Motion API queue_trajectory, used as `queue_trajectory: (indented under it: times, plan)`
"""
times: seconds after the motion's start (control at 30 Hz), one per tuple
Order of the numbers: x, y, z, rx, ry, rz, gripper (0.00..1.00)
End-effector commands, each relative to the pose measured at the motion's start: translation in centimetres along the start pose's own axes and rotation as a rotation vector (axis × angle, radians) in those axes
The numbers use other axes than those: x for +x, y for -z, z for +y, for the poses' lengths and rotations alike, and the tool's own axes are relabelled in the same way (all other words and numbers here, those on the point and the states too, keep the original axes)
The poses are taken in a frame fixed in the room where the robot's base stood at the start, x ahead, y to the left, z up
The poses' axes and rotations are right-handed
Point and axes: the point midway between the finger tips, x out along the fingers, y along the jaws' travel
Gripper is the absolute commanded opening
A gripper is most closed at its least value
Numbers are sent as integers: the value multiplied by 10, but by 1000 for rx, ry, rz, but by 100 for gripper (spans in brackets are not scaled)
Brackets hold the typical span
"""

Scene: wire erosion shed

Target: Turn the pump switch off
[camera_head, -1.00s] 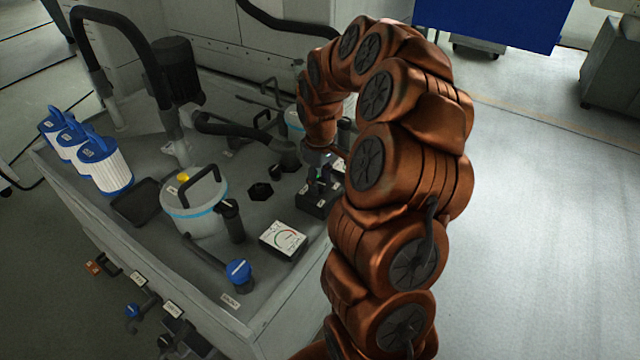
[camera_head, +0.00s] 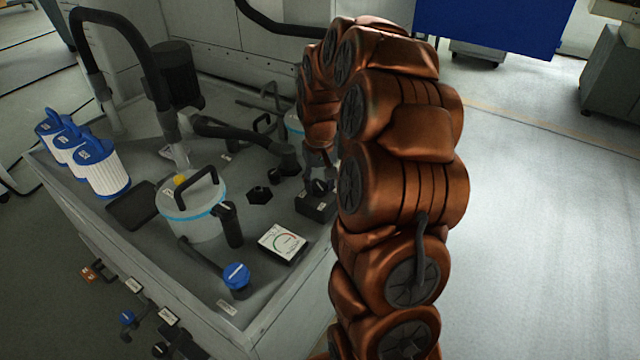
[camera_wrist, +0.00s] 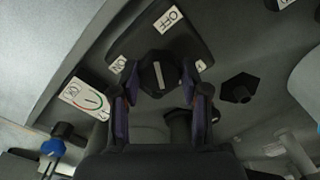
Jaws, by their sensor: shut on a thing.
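The pump switch is a black box (camera_head: 314,208) near the right edge of the bench top, partly behind my arm in the head view. In the wrist view its box (camera_wrist: 190,38) carries an OFF label (camera_wrist: 169,19) and an ON label (camera_wrist: 118,65). Its black knob (camera_wrist: 159,74) has a white pointer line, nearly upright in the picture and leaning slightly left at the top. I cannot tell which label it marks. My gripper (camera_wrist: 162,92) has one finger on each side of the knob and is shut on it. The gripper (camera_head: 320,172) is small in the head view.
A gauge (camera_head: 282,243) and a blue-capped valve (camera_head: 236,277) stand nearer the front corner. A black hexagonal piece (camera_head: 259,195), a white canister (camera_head: 192,210) and black hoses (camera_head: 245,137) lie to the left.

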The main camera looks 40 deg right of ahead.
Motion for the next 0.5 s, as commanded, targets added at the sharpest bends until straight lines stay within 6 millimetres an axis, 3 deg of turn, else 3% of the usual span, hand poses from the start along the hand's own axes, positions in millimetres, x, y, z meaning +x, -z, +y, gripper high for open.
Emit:
queue_trajectory:
  times: [0.47,0.5]
  plan:
    - [-1,0,0,14,1,2,10]
    - [-1,0,0,14,1,2,49]
